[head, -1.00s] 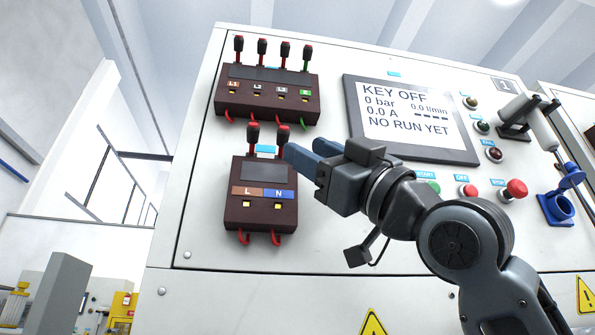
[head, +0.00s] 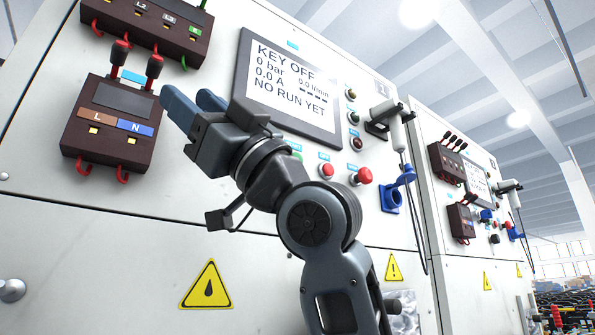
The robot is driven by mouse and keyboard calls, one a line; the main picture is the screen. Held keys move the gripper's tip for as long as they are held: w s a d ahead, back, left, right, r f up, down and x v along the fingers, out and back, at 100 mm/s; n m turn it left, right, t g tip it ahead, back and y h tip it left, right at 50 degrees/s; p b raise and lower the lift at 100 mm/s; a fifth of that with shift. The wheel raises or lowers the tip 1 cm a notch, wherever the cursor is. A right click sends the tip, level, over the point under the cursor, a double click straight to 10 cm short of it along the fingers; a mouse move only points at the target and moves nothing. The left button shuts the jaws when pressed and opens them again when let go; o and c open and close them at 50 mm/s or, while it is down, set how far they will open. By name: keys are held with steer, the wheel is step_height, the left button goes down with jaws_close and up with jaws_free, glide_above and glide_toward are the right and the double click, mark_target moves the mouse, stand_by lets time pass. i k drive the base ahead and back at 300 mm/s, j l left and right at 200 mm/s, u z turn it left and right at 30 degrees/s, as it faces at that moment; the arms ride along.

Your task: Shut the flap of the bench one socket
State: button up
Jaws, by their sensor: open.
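The blue socket (head: 392,199) of bench one sits on the right part of the white panel in the head view. Its round blue flap (head: 406,176) stands open, tilted up and to the right above the socket mouth. My gripper (head: 187,98) is open and empty, with two blue-grey fingers pointing up and left. In the picture it lies well left of the socket, in front of the panel between the L/N terminal block and the display. My arm does not cover the socket or flap.
A dark L/N terminal block (head: 108,125) with red plugs is left of my gripper. The display (head: 289,90) reads KEY OFF. A red mushroom button (head: 362,176) and a holstered handset (head: 388,120) with a hanging cable are near the socket. A second bench (head: 462,180) stands at right.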

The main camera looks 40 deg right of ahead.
mark_target(411, 176)
steer(key=k+l, duration=0.2)
steer(key=l, duration=0.2)
steer(key=k+l, duration=0.2)
steer(key=l, duration=0.15)
steer(key=k+l, duration=0.25)
steer(key=l, duration=0.15)
